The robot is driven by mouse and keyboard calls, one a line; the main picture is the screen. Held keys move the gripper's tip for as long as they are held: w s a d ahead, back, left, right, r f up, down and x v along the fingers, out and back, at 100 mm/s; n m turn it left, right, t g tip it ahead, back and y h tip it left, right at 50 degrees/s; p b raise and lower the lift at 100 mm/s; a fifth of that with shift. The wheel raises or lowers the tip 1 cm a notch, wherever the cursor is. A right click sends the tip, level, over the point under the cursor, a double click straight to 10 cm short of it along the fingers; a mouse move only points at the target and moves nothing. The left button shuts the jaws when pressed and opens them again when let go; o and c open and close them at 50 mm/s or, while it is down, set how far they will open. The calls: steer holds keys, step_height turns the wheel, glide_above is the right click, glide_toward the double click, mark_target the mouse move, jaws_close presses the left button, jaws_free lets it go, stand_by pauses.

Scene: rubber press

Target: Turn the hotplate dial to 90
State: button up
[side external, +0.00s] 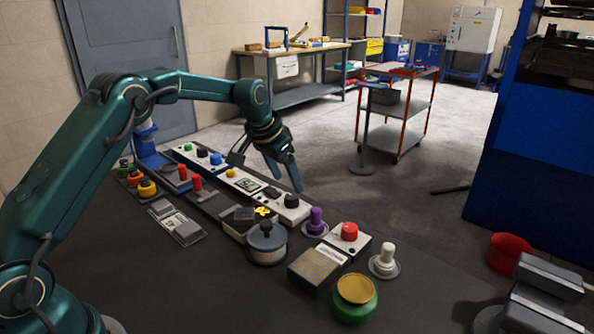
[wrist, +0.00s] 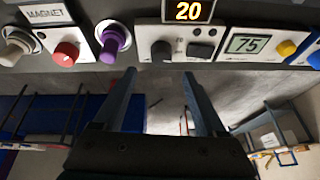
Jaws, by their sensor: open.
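A white panel (side external: 262,190) in the side external view carries a black dial (side external: 291,201) at its near end and a dark switch beside it. In the wrist view, this black dial (wrist: 162,51) sits under an orange display (wrist: 188,10) that reads 20. No label naming the hotplate is readable. My gripper (side external: 287,184) is open and empty, with its fingers pointing down close to the black dial. In the wrist view, my gripper's (wrist: 159,74) fingertips lie just below the dial, and no contact shows.
A purple knob (side external: 316,220) and a red knob (side external: 349,231) stand near the dial. A display reading 75 (wrist: 248,44) and a yellow knob (wrist: 286,48) are on the other side. More controls line the bench on both sides.

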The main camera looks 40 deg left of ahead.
mark_target(291, 196)
steer(key=shift+a+f, duration=0.15)
steer(key=shift+f, duration=0.75)
steer(key=shift+x, duration=2.05)
jaws_close()
